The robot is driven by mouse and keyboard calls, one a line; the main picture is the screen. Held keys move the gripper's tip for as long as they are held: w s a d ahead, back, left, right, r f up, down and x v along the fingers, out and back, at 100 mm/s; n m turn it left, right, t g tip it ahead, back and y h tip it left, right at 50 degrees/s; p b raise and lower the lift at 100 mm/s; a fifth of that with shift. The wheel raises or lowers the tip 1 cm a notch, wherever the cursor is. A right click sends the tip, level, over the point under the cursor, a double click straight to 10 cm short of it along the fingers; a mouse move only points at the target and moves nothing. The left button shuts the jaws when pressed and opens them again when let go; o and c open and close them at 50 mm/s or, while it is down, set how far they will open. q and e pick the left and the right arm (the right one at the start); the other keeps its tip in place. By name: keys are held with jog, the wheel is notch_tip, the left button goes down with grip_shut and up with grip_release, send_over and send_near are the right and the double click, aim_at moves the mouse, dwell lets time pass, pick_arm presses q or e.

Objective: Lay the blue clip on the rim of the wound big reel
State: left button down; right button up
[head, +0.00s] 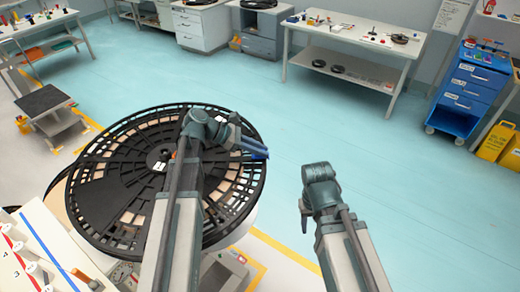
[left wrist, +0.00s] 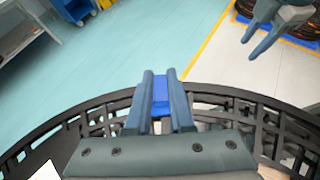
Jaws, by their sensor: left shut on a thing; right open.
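The big reel (head: 95,210) is black and lies flat on its stand, its openwork flange showing tan patches beneath. My left gripper (head: 256,150) is at the reel's right-hand rim, shut on the blue clip (head: 262,156). In the left wrist view the clip (left wrist: 160,97) sits between the two fingers, over or just above the black rim (left wrist: 232,93); I cannot tell whether it touches. My right gripper (head: 304,213) is open and empty, to the right of the reel and apart from it. It also shows at the top right of the left wrist view (left wrist: 262,32).
A white board with red and blue lines (head: 45,245) stands at the lower left. A white workbench (head: 350,32) and a blue drawer cart (head: 470,85) stand at the back right. The turquoise floor (head: 390,190) right of the reel is clear.

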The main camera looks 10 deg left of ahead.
pick_arm(q)
jog(key=c, duration=0.7)
grip_release()
jog(key=p+v, duration=0.7)
jog(key=v, duration=0.7)
jog(key=shift+d+f, duration=0.1)
